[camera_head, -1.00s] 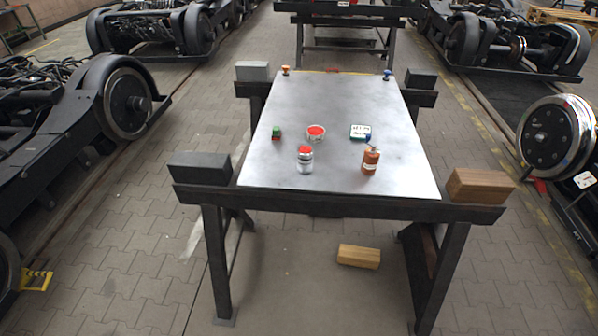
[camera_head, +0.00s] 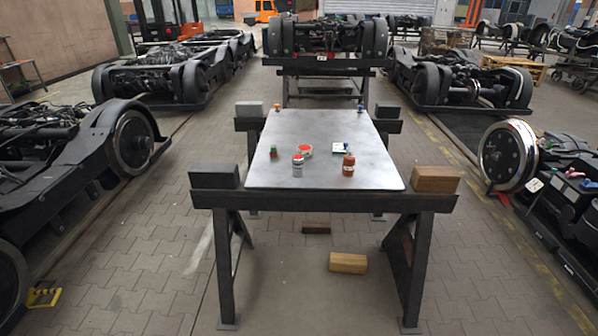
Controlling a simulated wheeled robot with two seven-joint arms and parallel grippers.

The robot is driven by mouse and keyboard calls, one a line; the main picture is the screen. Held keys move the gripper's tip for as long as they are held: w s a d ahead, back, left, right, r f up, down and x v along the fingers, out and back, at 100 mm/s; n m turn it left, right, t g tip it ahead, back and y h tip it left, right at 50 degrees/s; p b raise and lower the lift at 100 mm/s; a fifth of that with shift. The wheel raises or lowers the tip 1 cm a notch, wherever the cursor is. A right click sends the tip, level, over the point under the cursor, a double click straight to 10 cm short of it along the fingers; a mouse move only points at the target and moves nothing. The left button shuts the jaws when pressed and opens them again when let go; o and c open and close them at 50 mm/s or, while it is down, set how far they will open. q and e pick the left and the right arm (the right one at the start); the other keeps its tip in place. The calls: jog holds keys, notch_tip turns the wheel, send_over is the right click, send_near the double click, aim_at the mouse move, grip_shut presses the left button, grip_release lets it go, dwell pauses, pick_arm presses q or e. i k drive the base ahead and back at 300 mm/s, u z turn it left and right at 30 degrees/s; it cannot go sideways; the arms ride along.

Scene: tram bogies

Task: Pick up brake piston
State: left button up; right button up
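Several small items stand on a grey metal-topped table (camera_head: 330,178). Near its front edge is a silver cylinder with a red top (camera_head: 298,168), and to its right an orange-brown bottle-like item (camera_head: 348,166). Behind them are a round red-topped item (camera_head: 305,149), a small green and red item (camera_head: 273,152) and a white and green box (camera_head: 338,148). I cannot tell for sure which is the brake piston. Neither gripper shows in the head view.
Wooden blocks lie on the trestle beam (camera_head: 436,179) and the floor (camera_head: 348,263). Dark blocks (camera_head: 214,176) sit at the left. Bogies stand at the left (camera_head: 75,160), behind (camera_head: 325,40) and right, with a wheel (camera_head: 508,155).

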aim_at(298, 159)
jog(key=z, duration=0.55)
jog(key=i, duration=0.55)
jog(key=z, duration=0.8)
jog(key=i, duration=1.6)
jog(key=u, duration=0.9)
